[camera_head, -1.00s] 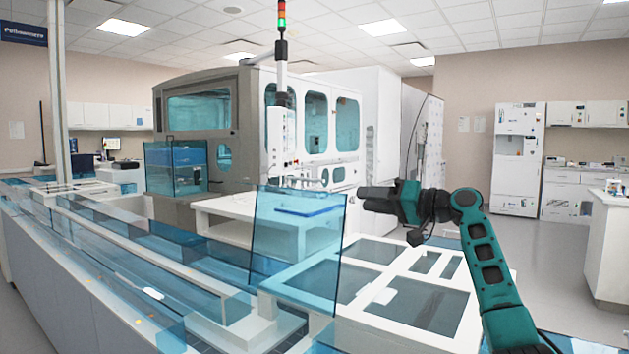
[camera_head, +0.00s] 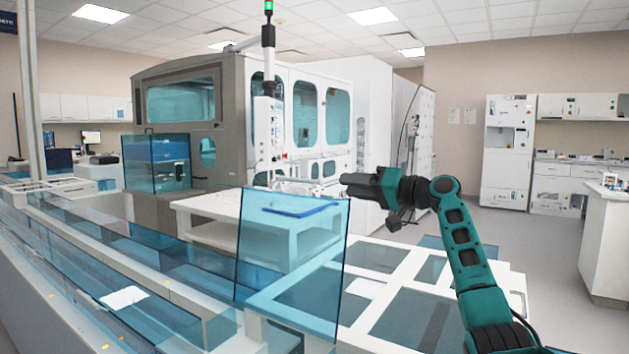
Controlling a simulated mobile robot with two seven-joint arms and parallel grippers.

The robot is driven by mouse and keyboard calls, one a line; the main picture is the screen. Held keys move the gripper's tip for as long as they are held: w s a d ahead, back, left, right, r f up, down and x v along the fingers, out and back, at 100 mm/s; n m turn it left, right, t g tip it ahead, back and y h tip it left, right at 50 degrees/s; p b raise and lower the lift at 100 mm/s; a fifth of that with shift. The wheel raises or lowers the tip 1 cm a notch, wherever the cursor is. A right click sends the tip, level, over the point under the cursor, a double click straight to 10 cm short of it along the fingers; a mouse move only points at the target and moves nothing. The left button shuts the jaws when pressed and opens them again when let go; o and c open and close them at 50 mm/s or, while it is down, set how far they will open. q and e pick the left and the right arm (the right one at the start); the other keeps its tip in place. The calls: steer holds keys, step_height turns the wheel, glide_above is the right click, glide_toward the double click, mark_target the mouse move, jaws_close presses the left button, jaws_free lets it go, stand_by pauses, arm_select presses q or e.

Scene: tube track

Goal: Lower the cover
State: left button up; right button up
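The cover (camera_head: 292,262) is a see-through blue panel standing upright, slightly tilted, at the edge of the tube track (camera_head: 150,290) in the middle of the view. My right gripper (camera_head: 344,180) is dark, points left, and is near the height of the cover's top right corner. A gap in the picture seems to lie between its tips and the panel's edge, and no contact is clear. Its fingers are seen side-on, so their opening cannot be told. My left gripper is not in view.
A white frame table with dark panels (camera_head: 420,305) lies below my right arm. A white stand (camera_head: 205,207) is behind the cover. A large grey machine (camera_head: 240,120) stands at the back. Floor to the right (camera_head: 545,270) is clear.

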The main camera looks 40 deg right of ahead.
mark_target(315, 182)
steer(key=p+x, duration=0.2)
steer(key=x, duration=0.7)
steer(key=shift+w, duration=0.2)
steer(key=shift+w+a+f, duration=0.1)
steer(key=shift+w+a, duration=0.15)
steer(key=shift+w, duration=0.35)
jaws_close()
